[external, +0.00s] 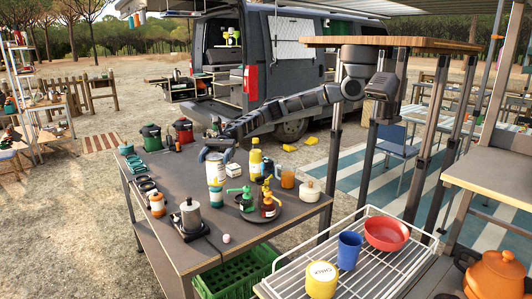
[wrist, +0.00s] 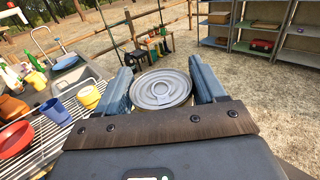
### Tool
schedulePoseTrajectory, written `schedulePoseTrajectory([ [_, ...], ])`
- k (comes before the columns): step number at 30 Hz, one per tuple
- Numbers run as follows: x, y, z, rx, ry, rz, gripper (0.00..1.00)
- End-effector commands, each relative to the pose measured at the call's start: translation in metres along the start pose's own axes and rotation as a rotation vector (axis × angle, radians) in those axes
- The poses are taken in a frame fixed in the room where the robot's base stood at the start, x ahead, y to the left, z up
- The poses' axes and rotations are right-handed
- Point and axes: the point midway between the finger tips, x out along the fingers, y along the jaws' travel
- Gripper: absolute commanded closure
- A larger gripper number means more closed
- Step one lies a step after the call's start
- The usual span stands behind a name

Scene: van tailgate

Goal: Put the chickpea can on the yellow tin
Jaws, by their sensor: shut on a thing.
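My gripper (wrist: 160,92) is shut on a can with a silver pull-ring lid, the chickpea can (wrist: 161,89); its lid faces the wrist camera between the two fingers. In the external view my gripper (external: 214,156) holds the pale can (external: 215,168) above the dark table, over or close behind a white and teal jar (external: 216,196). The can's label is not readable. The yellow tin (external: 322,281), marked CHALK, stands upright on the white wire rack at the front, apart from the can. It also shows at the left of the wrist view (wrist: 89,97).
The wire rack (external: 382,282) also holds a blue cup (external: 349,250) and a red bowl (external: 386,233). Bottles, a moka pot (external: 191,216) and a lidded cream pot (external: 309,191) crowd the table between the can and the rack. A raised wooden top (external: 395,43) stands at right.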

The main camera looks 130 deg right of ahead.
Motion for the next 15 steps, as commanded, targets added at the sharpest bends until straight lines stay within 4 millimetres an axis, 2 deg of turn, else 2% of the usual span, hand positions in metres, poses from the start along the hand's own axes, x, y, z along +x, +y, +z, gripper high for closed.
schedulePoseTrajectory([
  [1,0.020,0.020,0.003,-0.002,0.000,0.055,0.72],
  [6,0.072,0.086,0.012,-0.002,0.000,0.221,0.72],
  [10,0.104,0.139,0.017,-0.002,0.000,0.345,0.72],
  [15,0.133,0.199,0.023,-0.003,0.000,0.479,0.72],
])
